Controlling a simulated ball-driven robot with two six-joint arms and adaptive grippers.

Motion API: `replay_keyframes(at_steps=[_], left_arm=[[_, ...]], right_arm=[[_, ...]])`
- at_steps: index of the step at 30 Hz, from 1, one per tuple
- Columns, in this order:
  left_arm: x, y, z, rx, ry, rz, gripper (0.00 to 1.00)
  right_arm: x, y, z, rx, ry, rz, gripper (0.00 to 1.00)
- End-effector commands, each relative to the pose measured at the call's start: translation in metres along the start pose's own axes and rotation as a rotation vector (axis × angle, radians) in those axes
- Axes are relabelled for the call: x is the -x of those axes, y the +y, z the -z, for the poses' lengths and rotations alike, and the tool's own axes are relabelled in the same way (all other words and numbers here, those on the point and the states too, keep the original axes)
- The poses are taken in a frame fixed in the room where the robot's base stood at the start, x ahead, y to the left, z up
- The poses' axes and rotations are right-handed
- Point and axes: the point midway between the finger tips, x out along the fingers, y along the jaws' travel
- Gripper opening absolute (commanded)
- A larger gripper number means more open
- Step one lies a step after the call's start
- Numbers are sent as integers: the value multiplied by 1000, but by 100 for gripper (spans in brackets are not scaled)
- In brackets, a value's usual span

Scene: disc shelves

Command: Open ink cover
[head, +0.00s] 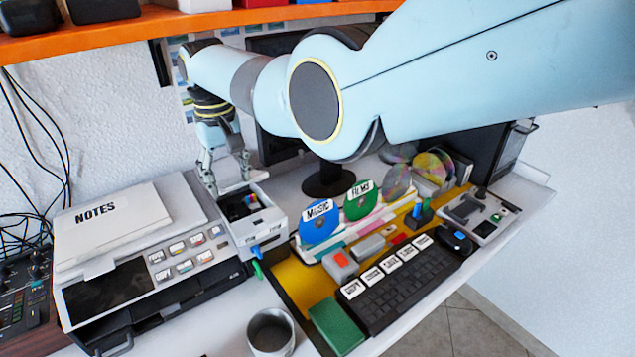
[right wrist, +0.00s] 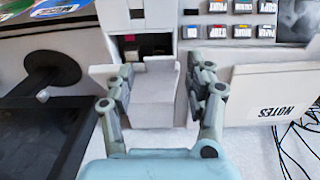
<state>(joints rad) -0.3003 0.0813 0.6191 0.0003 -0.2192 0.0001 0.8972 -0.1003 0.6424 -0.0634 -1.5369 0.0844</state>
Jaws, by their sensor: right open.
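The white ink unit (head: 262,226) stands at the right side of the printer. Its top compartment is uncovered, with dark and coloured cartridges (head: 243,205) showing inside; a pink one (right wrist: 130,53) shows in the right wrist view. The pale ink cover (right wrist: 157,98) stands away from the opening, at its back edge. My right gripper (head: 228,181) is open behind the unit. In the right wrist view its two fingers (right wrist: 162,82) are on either side of the cover; whether they touch it is unclear. My left gripper is out of view.
The printer with its NOTES lid (head: 125,222) stands left of the unit. Blue (head: 320,222) and green (head: 358,200) discs stand to the right, behind a keyboard (head: 400,285). A metal cup (head: 271,333) is in front. An orange shelf (head: 110,30) hangs above.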

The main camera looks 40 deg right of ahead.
Motion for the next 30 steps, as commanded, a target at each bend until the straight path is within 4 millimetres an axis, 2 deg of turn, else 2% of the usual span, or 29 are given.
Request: replay_keyframes(at_steps=[5,8,14,18,24,30], left_arm=[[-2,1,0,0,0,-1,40],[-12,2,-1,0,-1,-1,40],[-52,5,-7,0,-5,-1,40],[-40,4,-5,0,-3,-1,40],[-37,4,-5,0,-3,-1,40],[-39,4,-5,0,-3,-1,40]], right_arm=[[-17,-1,-11,1,-3,1,54],[-36,-1,-21,0,-3,1,54],[-79,-1,-34,0,-2,2,54],[-37,-1,-32,0,4,1,54],[7,0,-32,0,3,1,54],[-29,16,-60,-17,24,0,54]])
